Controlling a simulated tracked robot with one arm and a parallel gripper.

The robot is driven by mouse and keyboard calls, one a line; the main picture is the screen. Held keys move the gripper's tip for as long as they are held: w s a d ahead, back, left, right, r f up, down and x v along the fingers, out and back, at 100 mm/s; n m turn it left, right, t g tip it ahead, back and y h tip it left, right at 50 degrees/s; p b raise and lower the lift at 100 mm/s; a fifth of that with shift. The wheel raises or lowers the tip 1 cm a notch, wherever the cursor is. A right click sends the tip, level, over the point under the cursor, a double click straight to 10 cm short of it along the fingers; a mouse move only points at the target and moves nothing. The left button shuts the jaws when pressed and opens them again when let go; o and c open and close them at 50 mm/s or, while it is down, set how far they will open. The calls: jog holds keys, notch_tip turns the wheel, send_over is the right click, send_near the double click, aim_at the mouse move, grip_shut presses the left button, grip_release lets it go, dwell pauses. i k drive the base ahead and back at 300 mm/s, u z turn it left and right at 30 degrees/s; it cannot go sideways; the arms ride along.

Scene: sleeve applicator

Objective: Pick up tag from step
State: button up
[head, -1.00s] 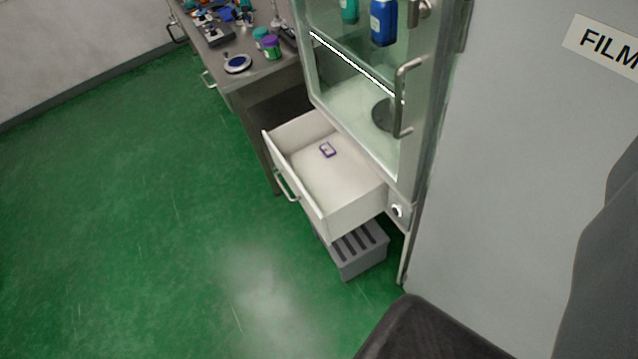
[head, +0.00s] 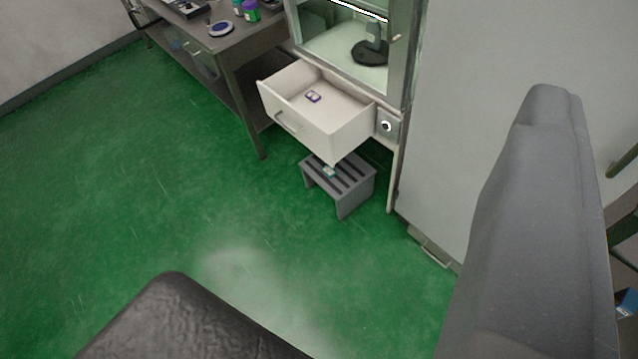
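A grey slatted step (head: 352,184) stands on the green floor below the open drawer. A small pale teal-and-white item, perhaps the tag (head: 329,171), lies on top of the step near its back left. It is too small to make out clearly. A small purple-edged tag-like item (head: 313,97) lies inside the open white drawer (head: 330,135). My gripper is not in view.
A glass-fronted cabinet (head: 400,60) stands above the drawer. A metal table (head: 235,45) with jars is at its left. A dark padded surface (head: 185,320) fills the bottom, and a grey upright shape (head: 530,220) blocks the right. Green floor at left is clear.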

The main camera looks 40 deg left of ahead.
aim_at(328, 170)
jog(key=u, duration=0.9)
jog(key=i, duration=1.05)
jog(key=u, duration=2.95)
jog(key=i, duration=1)
jog(key=z, duration=0.05)
